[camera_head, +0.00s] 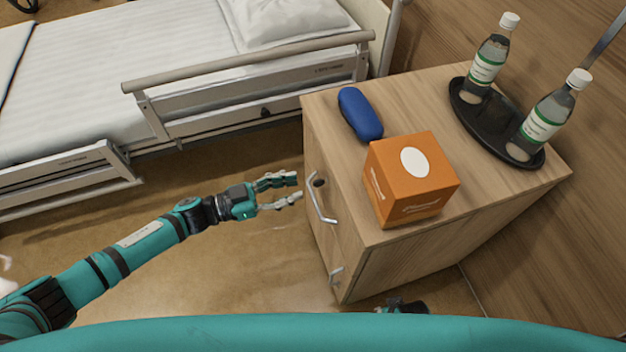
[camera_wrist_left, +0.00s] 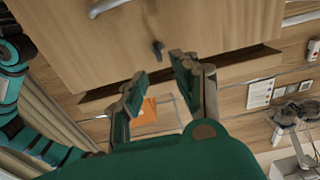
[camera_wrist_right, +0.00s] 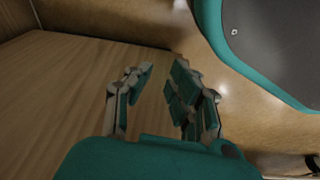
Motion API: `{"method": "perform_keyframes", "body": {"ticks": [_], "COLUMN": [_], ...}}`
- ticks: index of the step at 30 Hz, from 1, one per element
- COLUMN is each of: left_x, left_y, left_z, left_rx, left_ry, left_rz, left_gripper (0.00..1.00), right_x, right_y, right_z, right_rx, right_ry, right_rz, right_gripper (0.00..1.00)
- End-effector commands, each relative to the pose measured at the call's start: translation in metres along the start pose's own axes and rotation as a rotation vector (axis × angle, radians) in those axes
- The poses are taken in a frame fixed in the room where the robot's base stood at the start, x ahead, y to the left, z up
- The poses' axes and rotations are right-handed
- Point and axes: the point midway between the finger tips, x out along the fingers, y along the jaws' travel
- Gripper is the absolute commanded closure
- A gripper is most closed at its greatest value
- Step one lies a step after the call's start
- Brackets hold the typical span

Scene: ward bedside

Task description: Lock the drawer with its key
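The bedside cabinet (camera_head: 400,270) stands right of centre, and its upper drawer front (camera_head: 340,222) looks flush with the body. A small dark key (camera_head: 319,181) sits at the lock above the silver handle (camera_head: 320,202). The key also shows in the left wrist view (camera_wrist_left: 158,50), sticking out from the wooden front, just beyond my fingers. My left gripper (camera_head: 297,189) is open and empty, a short way left of the key, fingers pointing at the drawer. My right gripper (camera_wrist_right: 158,85) is open and empty beside a wooden panel; the head view mostly hides it.
On the cabinet top are a blue case (camera_head: 360,114), an orange tissue box (camera_head: 412,180) and a black tray (camera_head: 470,113) with two bottles. A lower handle (camera_head: 336,276) sticks out below. A bed with rails (camera_head: 250,70) stands to the left. Open floor (camera_head: 200,265) lies between.

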Motion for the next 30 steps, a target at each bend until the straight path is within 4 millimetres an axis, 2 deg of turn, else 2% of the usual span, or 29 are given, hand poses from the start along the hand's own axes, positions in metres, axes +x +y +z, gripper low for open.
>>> {"method": "perform_keyframes", "body": {"ticks": [3, 9, 21, 28, 30], "left_x": [0.025, 0.05, 0.057, 0.057, 0.057], "left_y": [0.0, 0.0, 0.0, 0.0, 0.0], "left_z": [-0.001, 0.0, 0.0, 0.0, 0.0], "left_rx": [0.002, -0.001, 0.0, 0.0, 0.0], "left_ry": [0.003, 0.001, 0.0, 0.0, 0.0], "left_rz": [0.001, 0.0, -0.001, -0.001, -0.001], "left_gripper": [0.7, 0.7, 0.7, 0.99, 1.0], "right_x": [-0.002, -0.004, -0.008, -0.007, -0.007], "right_y": [0.0, 0.001, 0.001, 0.001, 0.001], "right_z": [-0.003, -0.004, -0.01, -0.007, -0.007], "right_rx": [0.0, 0.001, 0.002, 0.002, 0.002], "right_ry": [0.004, -0.001, 0.011, 0.006, 0.005], "right_rz": [0.0, 0.001, 0.001, 0.001, 0.001], "right_gripper": [0.8, 0.8, 0.8, 0.8, 0.8]}}
